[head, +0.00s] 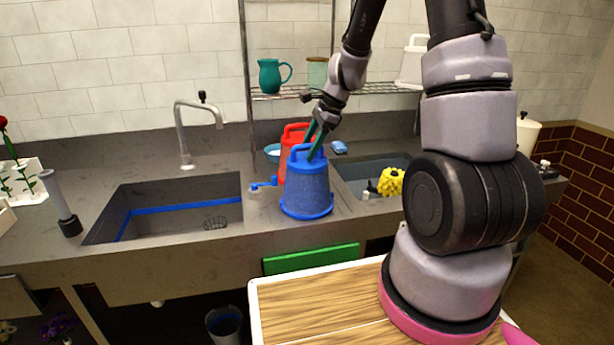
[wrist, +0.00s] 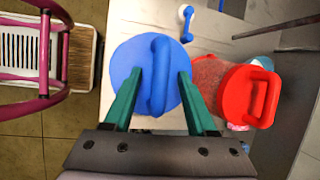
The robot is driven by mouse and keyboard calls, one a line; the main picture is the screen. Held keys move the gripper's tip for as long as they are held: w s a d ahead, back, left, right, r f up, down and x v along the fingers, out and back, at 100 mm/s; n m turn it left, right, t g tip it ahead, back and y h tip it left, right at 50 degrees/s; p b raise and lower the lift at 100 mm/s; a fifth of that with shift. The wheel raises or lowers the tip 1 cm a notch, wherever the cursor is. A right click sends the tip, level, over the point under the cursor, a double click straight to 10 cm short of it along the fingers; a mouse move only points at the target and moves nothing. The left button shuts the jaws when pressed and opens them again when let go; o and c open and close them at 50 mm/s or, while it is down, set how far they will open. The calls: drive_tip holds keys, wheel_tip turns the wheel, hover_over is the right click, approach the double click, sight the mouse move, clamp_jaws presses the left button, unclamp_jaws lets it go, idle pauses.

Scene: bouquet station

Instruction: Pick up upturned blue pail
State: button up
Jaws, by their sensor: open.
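The upturned blue pail (head: 306,191) stands base up on the counter strip between two sinks, its wide rim down and a loop handle on top. In the wrist view I look down on the blue pail (wrist: 128,66), with its handle running between my green fingers. My gripper (head: 314,150) is at the top of the pail in the head view. In the wrist view my gripper (wrist: 160,82) is open, one finger on each side of the handle. I cannot tell whether the fingers touch it.
A red pail (head: 293,133) stands close behind the blue one; the wrist view shows it to the right (wrist: 245,92). A blue tap-like piece (head: 262,184) lies left of the pail. Sinks lie left (head: 170,206) and right (head: 352,178). A wire shelf (head: 350,89) hangs behind.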

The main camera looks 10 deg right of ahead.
clamp_jaws()
idle(1.4)
